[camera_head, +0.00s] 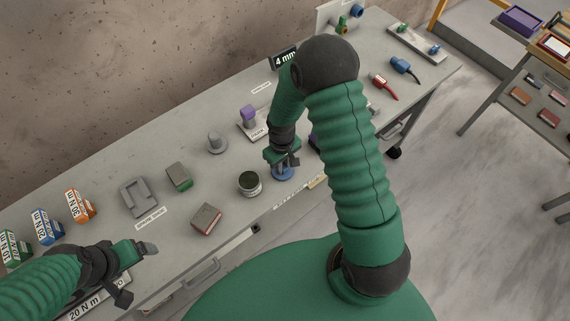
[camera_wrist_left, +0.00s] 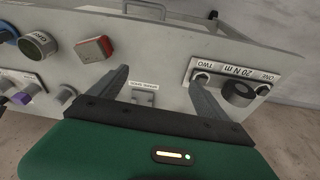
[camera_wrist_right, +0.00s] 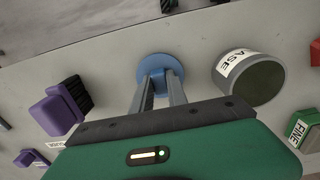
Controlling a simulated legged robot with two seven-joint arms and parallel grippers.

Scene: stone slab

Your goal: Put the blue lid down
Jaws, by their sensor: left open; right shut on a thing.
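The blue lid (camera_head: 284,174) is a round disc with a raised grip, at the front of the bench just right of the open dark tin (camera_head: 250,186). My right gripper (camera_head: 283,163) points down and is shut on the lid's grip. In the right wrist view the lid (camera_wrist_right: 153,65) lies between and beyond the fingertips, apart from the tin labelled "ASE" (camera_wrist_right: 228,70). I cannot tell whether the lid touches the bench or hovers just above it. My left gripper (camera_head: 138,272) is open and empty at the front left; its fingers (camera_wrist_left: 160,82) stand wide apart.
My right arm hides part of the bench's right side.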

